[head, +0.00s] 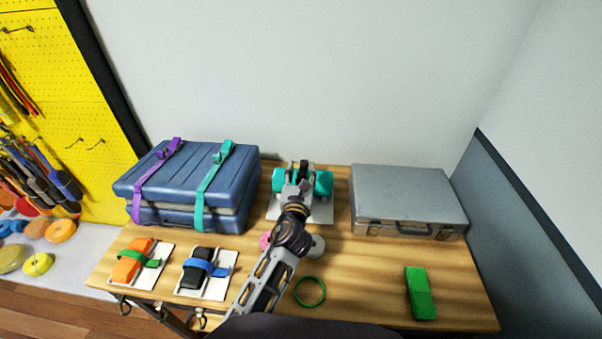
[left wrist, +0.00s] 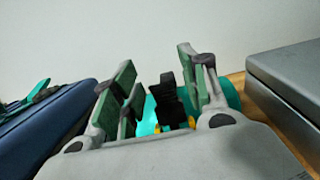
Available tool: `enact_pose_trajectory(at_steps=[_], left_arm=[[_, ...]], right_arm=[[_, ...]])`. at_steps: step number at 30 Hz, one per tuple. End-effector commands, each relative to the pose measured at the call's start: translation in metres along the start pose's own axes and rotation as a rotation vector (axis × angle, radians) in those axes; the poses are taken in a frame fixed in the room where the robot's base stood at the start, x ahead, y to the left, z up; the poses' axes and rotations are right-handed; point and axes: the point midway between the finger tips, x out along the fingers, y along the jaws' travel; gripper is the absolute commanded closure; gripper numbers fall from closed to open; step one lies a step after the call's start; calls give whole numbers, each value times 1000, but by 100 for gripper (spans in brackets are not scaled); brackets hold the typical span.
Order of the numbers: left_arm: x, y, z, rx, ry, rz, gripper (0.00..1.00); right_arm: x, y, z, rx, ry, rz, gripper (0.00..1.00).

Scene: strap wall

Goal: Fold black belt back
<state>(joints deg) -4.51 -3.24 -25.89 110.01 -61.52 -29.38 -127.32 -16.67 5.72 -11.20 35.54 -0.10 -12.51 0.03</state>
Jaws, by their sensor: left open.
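The black belt (left wrist: 166,100) stands up between the spread fingers of my left gripper (left wrist: 157,72) in the left wrist view. A teal roll (left wrist: 234,94) lies behind it. In the head view the teal roll (head: 324,183) sits on a white plate (head: 322,212) at the back middle of the table. My left gripper (head: 298,178) is over its middle, open, and hides most of the belt (head: 304,166) there. I cannot tell whether the fingers touch the belt. My right gripper is not in view.
A blue case (head: 185,180) with purple and teal straps stands left, a grey case (head: 405,195) right. In front are two strapped blocks on white plates, orange (head: 130,265) and black (head: 195,274), a green ring (head: 310,291) and a green block (head: 420,292). The front right is mostly clear.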

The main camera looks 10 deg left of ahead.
Motion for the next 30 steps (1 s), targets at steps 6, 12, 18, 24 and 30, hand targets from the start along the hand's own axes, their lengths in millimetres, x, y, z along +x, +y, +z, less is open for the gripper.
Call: enact_pose_trajectory(at_steps=[6, 12, 18, 24, 30], left_arm=[[0, 0, 0, 0, 0, 0, 70], [0, 0, 0, 0, 0, 0, 96], [0, 0, 0, 0, 0, 0, 100], [0, 0, 1, 0, 0, 0, 100], [3, 0, 5, 1, -2, -1, 100]], right_arm=[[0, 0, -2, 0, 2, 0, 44], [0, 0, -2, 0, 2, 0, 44], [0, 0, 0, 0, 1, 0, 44], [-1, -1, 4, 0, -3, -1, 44], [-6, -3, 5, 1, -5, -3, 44]])
